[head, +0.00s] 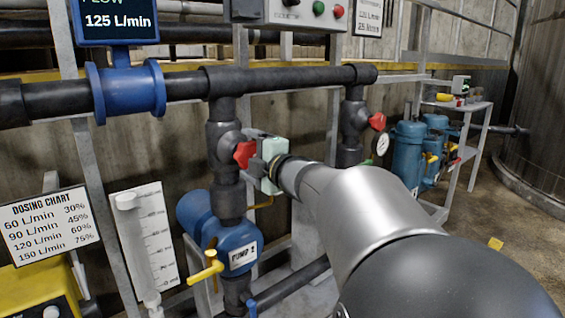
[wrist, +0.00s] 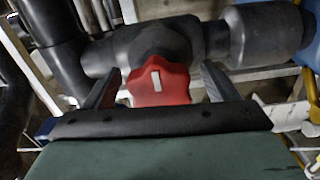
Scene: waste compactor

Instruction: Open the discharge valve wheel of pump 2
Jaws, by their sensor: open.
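The blue pump labelled "PUMP 2" (head: 238,254) stands low in the middle of the head view. Above it, on a dark vertical pipe, is a red valve wheel (head: 244,154). In the wrist view the red wheel (wrist: 160,82) has a pale mark on its face and sits in front of the dark valve body (wrist: 165,42). My gripper (head: 252,160) is at the wheel. Its two fingers stand apart on either side of the wheel in the wrist view (wrist: 159,85). Whether they touch it I cannot tell. My arm hides part of the area to the right.
A second red wheel (head: 377,121) is on the pipe to the right. A yellow-handled valve (head: 207,268) is below. A dark header pipe (head: 290,78) with a blue flow meter (head: 127,90) runs above. Blue canisters (head: 408,152) and open floor lie at right.

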